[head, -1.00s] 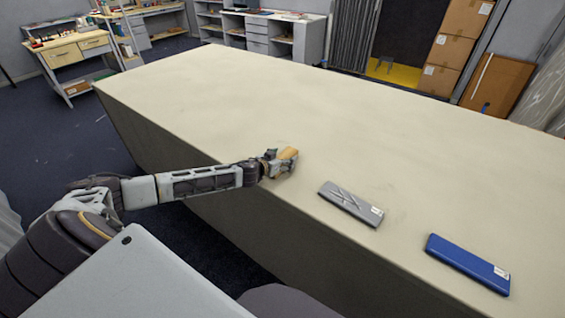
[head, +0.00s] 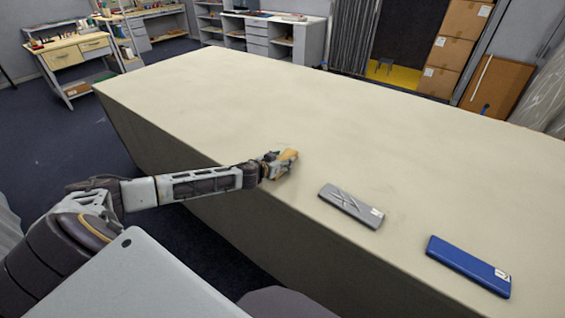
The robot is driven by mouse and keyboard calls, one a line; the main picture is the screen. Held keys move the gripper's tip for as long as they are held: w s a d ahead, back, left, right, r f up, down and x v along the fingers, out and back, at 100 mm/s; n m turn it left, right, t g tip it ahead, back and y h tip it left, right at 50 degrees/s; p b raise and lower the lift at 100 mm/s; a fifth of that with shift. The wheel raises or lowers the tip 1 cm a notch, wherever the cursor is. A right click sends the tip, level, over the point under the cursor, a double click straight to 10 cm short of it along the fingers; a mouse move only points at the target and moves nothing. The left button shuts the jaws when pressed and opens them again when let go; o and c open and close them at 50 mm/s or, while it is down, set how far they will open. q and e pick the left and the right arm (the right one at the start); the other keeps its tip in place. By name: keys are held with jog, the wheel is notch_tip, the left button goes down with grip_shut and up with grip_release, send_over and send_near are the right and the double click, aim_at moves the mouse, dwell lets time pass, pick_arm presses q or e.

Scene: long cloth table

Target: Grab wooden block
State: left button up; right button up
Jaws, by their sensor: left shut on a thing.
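A small tan wooden block (head: 288,156) is at the near edge of the long table, partly hidden by my left gripper. My left gripper (head: 281,163) comes in from the left over the table's near edge and is shut on the wooden block. I cannot tell whether the block touches the tabletop. My right gripper is not in view.
The long cream table (head: 230,100) is mostly clear. A grey flat case (head: 350,205) lies right of the block, and a blue flat case (head: 468,266) lies further right, both near the front edge. Shelves, a workbench and cardboard boxes (head: 458,45) stand in the background.

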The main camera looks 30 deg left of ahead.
pick_arm(q)
jog(key=shift+r, duration=5.05)
